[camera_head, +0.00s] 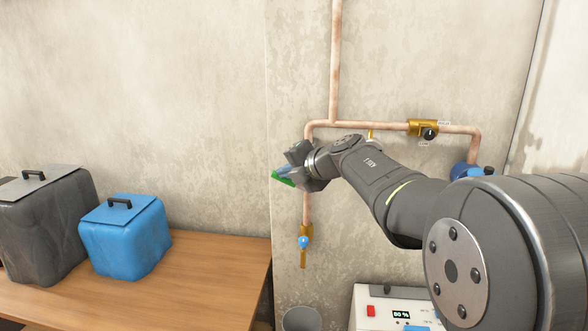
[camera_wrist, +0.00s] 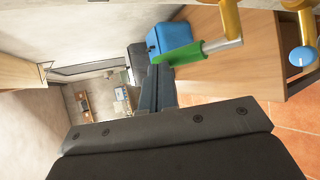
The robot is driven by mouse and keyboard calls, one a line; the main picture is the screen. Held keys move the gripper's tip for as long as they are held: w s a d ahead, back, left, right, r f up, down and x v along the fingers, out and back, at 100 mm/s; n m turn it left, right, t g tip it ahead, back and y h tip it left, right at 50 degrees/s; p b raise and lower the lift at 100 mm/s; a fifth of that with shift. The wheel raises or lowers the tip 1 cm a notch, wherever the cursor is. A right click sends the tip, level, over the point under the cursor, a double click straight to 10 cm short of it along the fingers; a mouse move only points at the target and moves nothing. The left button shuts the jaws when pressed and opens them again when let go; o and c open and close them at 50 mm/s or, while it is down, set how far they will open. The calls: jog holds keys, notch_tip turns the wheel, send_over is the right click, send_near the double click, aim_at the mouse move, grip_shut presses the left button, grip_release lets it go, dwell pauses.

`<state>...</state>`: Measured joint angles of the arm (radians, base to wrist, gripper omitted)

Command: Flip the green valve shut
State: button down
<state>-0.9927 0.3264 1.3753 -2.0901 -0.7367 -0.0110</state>
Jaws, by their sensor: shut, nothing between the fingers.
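The green valve handle (camera_head: 284,178) sticks out to the left of the copper pipe in the head view, partly hidden by my gripper. In the wrist view the green lever (camera_wrist: 182,52) runs left from a metal stem and brass fitting (camera_wrist: 232,18). My gripper (camera_head: 298,166) is shut and empty. In the wrist view its dark fingers (camera_wrist: 158,82) lie right beside the free end of the lever; I cannot tell whether they touch. The green valve's body is hidden behind my gripper in the head view.
A small blue-handled valve (camera_head: 304,242) sits lower on the same pipe. A brass valve with a black knob (camera_head: 430,134) is on the horizontal pipe. A blue box (camera_head: 125,240) and grey box (camera_head: 45,230) stand on the wooden table (camera_head: 210,270). A white device (camera_head: 380,305) is below.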

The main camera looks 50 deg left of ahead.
jog(key=shift+s+a+f, duration=0.3)
jog(key=shift+f, duration=0.1)
jog(key=shift+w+d+f, duration=0.4)
jog(key=shift+w+d, duration=0.1)
jog(key=s+d+r, duration=0.3)
jog(key=d+r, duration=0.4)
jog(key=r, duration=0.4)
jog(key=shift+s+d+r, duration=0.2)
jog(key=shift+s, duration=0.15)
dwell(0.3)
